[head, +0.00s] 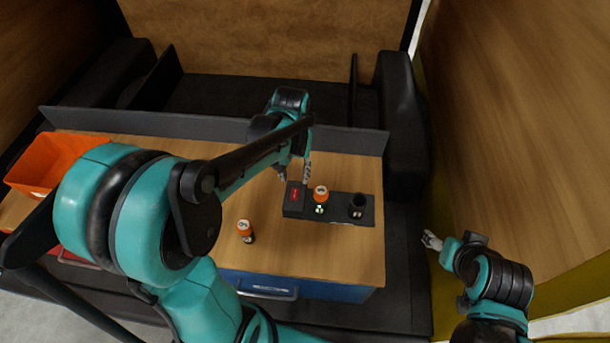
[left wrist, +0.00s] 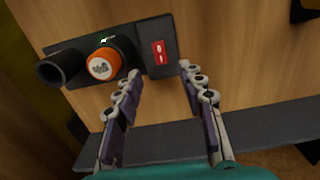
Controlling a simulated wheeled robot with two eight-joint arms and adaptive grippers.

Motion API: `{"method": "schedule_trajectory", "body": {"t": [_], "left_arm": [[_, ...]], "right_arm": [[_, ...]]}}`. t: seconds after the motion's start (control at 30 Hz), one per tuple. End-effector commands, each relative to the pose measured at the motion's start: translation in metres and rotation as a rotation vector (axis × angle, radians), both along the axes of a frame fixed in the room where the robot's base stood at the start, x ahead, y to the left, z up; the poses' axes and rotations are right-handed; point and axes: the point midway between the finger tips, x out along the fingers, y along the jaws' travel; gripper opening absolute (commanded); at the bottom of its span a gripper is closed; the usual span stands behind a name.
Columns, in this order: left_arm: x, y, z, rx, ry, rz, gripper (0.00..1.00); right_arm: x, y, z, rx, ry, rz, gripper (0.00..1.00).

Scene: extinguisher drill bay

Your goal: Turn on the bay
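A dark panel (head: 338,220) lies on the wooden table. At its left end is a red rocker switch (head: 295,195), also in the left wrist view (left wrist: 158,53). An orange-capped canister (head: 320,193) stands in the panel's middle holder, and the black end holder (head: 357,206) looks empty. In the left wrist view the cap (left wrist: 104,64) and empty holder (left wrist: 60,70) lie left of the switch. My left gripper (head: 294,176) is open and empty just behind the switch, its fingers (left wrist: 160,73) apart with the switch ahead between them. My right gripper (head: 432,240) is off the table's right side; its opening is unclear.
A second orange-capped canister (head: 245,231) stands on the table, front left of the panel. An orange bin (head: 52,163) is at the far left, partly hidden by my arm. A low grey wall (head: 350,140) runs along the back edge. The table right of the panel is clear.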

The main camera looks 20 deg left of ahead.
Motion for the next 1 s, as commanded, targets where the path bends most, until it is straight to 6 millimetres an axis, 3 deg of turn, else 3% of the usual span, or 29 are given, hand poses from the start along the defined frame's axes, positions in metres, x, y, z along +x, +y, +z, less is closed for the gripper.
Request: {"method": "schedule_trajectory", "body": {"t": [0.4,0.8,0.83,0.97,1.0], "left_arm": [[0.0,0.0,-0.064,0.0,-0.001,-0.001,0.4],[-0.001,0.0,-0.074,0.001,-0.002,-0.001,0.4],[-0.001,0.0,-0.074,0.001,-0.002,-0.001,0.37],[-0.001,0.0,-0.074,0.001,-0.002,-0.001,0.03],[-0.001,0.0,-0.074,0.001,-0.002,-0.001,0.0]], "right_arm": [[0.0,0.0,-0.017,0.0,0.0,0.0,0.66],[0.0,0.0,-0.019,0.0,0.0,0.0,0.66],[0.0,0.0,-0.019,0.0,0.0,0.0,0.66],[0.0,0.0,-0.019,0.0,0.0,0.0,0.66],[0.0,0.0,-0.019,0.0,0.0,0.0,0.66]]}}
